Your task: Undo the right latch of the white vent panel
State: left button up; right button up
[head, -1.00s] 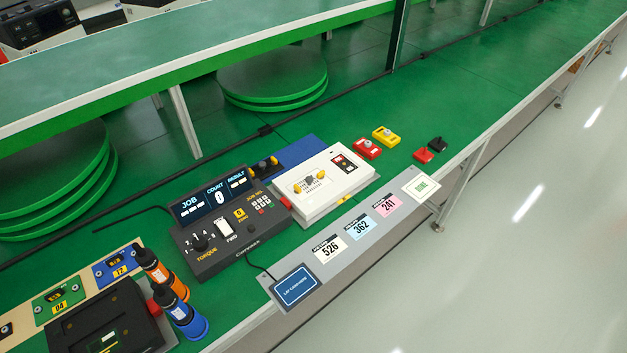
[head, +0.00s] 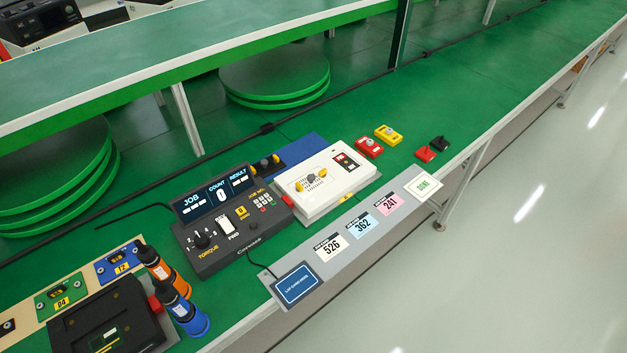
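The white vent panel (head: 331,199) lies on the green bench right of the black torque controller. Its top shows a slotted vent area with a grey knob (head: 311,179) in the middle. A yellow latch (head: 300,187) sits left of the knob and another yellow latch (head: 322,173) sits right of it. They are too small to tell whether each is fastened or undone. A dark plate with red and light marks (head: 346,162) is at the panel's right end. Neither of my grippers is in view.
The black controller (head: 228,240) stands against the panel's left side. A blue mat (head: 303,150) lies behind it. Red (head: 369,147) and yellow (head: 388,134) blocks stand to the right. A grey strip with cards (head: 347,232) runs in front. Orange (head: 163,268) and blue (head: 184,312) tools stand front left.

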aim_at(323, 174)
jog(key=i+l+u, duration=0.1)
jog(key=l+u, duration=0.45)
jog(key=u, duration=0.15)
jog(key=i+l+u, duration=0.1)
jog(key=l+u, duration=0.2)
